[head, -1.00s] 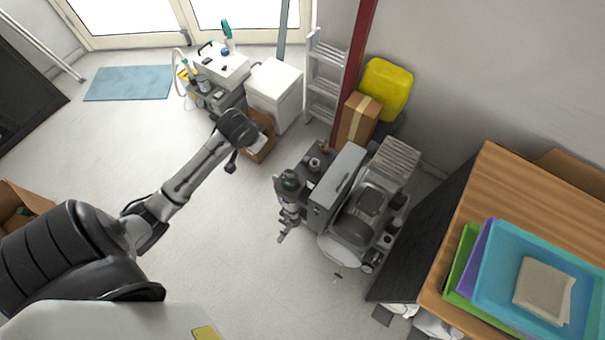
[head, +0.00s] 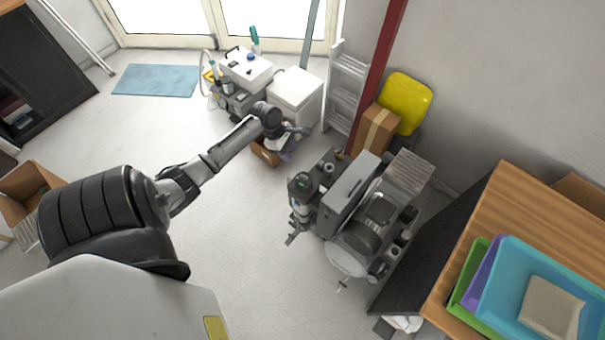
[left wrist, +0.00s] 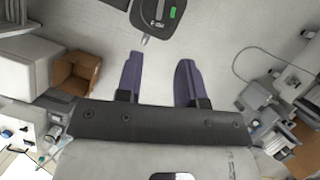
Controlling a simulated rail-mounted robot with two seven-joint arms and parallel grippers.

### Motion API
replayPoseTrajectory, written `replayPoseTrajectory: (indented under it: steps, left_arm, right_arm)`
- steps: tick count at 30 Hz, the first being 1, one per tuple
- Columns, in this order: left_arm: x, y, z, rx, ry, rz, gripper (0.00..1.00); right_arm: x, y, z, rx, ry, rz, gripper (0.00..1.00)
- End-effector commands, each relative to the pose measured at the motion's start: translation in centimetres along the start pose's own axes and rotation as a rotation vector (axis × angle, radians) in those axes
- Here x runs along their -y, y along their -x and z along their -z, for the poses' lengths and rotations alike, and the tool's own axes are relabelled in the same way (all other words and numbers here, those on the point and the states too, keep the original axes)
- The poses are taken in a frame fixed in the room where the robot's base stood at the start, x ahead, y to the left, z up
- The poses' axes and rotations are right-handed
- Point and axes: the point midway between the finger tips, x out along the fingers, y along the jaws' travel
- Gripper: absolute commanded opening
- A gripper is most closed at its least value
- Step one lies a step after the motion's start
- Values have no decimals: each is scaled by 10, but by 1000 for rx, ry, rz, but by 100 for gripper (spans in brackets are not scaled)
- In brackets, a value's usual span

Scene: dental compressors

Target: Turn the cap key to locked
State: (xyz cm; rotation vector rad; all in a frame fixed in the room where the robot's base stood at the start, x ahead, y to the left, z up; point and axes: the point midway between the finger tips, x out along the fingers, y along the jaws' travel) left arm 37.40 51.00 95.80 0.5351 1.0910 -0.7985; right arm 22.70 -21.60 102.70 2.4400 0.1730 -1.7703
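The grey compressor unit (head: 345,190) stands on the floor right of centre in the head view. A dark-topped cylinder (head: 301,186) with a green mark stands at its left side. A dark rounded top with a green mark (left wrist: 158,14) shows at the upper edge of the left wrist view; it looks like the same part. I cannot make out the cap key or its setting. My left gripper (head: 292,150) is above and left of the compressor in the picture. Its two purple fingers (left wrist: 158,82) are apart, with only floor between them. My right gripper is in neither view.
A white bin (head: 297,92), a cardboard box (head: 377,130), a ladder (head: 346,85) and a red post (head: 385,50) stand behind. A wooden table (head: 470,235) with trays (head: 505,262) is at the right.

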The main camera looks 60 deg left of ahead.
Motion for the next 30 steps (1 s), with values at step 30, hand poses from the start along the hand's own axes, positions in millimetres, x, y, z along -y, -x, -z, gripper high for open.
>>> replayPoseTrajectory:
  steps: [30]
  left_arm:
    - [0,-134,0,-1,4,1,35]
  right_arm:
    - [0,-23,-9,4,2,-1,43]
